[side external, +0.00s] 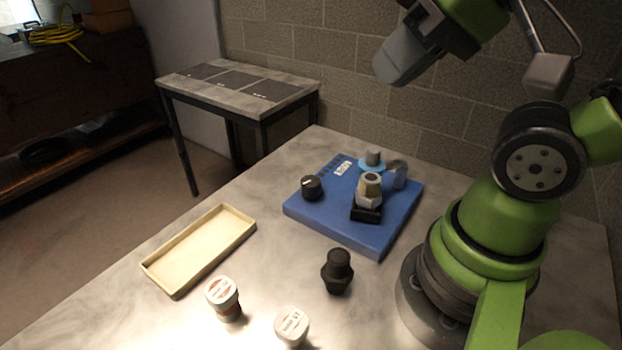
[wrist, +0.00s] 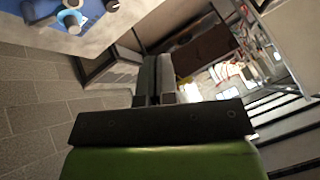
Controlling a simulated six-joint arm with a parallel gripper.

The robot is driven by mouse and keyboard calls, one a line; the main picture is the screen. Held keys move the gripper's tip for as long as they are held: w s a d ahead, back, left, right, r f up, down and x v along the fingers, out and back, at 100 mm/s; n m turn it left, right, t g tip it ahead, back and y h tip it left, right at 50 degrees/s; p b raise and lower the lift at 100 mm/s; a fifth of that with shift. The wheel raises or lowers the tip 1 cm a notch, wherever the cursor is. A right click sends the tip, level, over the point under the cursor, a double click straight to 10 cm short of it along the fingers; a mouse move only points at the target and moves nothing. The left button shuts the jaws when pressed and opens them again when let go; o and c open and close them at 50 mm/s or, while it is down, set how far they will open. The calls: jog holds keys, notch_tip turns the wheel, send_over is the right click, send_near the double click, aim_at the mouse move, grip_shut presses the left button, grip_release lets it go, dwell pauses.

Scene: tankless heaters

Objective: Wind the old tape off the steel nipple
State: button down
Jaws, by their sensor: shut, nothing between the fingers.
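A pale metal fitting with a hex body and a tan band around its top (side external: 369,188) stands upright in a black holder (side external: 367,213) on a blue board (side external: 328,226). It looks like the steel nipple with the old tape, but the tape's edge is too small to make out. My gripper (side external: 393,68) is high above the table, right of and behind the board, shut and empty, well apart from the fitting. In the wrist view my gripper (wrist: 154,82) points away from the work, with its fingers together. A corner of the blue board (wrist: 45,12) shows there at top left.
A black knob (side external: 312,187) and a grey part with a light blue ring (side external: 372,163) are on the board. A cream tray (side external: 205,256), two white-lidded containers (side external: 222,298) (side external: 291,326) and a black fitting (side external: 338,272) stand nearer. A side table (side external: 240,88) is behind.

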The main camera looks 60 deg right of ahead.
dwell(0.3)
jog(key=c, duration=1.4)
grip_release()
jog(key=shift+w, duration=0.15)
jog(key=o, duration=0.8)
jog(key=w, duration=0.1)
jog(key=w+d+m+g, duration=0.1)
jog(key=w, duration=0.1)
jog(key=w+f+m, duration=0.1)
jog(key=shift+w+d+f+g+h, duration=0.1)
jog(key=shift+w+d+g+h, duration=0.1)
jog(key=shift+g+h, duration=0.2)
jog(key=m+g+h, duration=0.1)
jog(key=m+g, duration=0.4)
jog(key=m, duration=0.2)
send_over(311, 180)
notch_tip(311, 180, down, 16)
jog(key=shift+r, duration=0.15)
notch_tip(311, 180, down, 10)
jog(key=shift+r, duration=0.1)
jog(key=c, duration=1)
